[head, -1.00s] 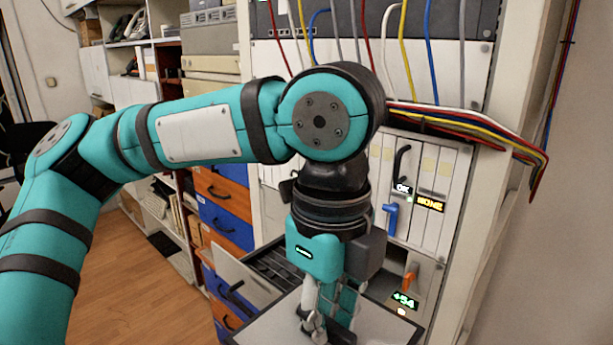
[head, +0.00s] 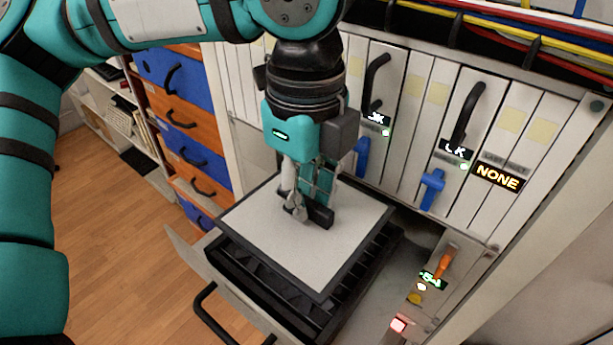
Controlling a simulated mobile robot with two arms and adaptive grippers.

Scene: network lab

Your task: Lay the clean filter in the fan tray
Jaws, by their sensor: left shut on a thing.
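The clean filter (head: 262,240) is a flat pale grey panel with a dark frame. My left gripper (head: 308,212) points down and is shut on a dark grip piece on top of the filter. The filter lies roughly level over the fan tray (head: 190,254), a pulled-out drawer with a pale front, a black handle and a black ribbed inside. Part of the black inside shows along the filter's front and right edges. I cannot tell whether the filter touches the tray or hangs just above it. My right gripper is not in view.
Rack modules with black handles (head: 466,112) and blue levers (head: 432,188) stand close behind and right of the tray. An orange lever (head: 445,262) and lit indicators are at lower right. Blue and orange drawers (head: 178,112) stand at left. The wooden floor (head: 120,255) is open.

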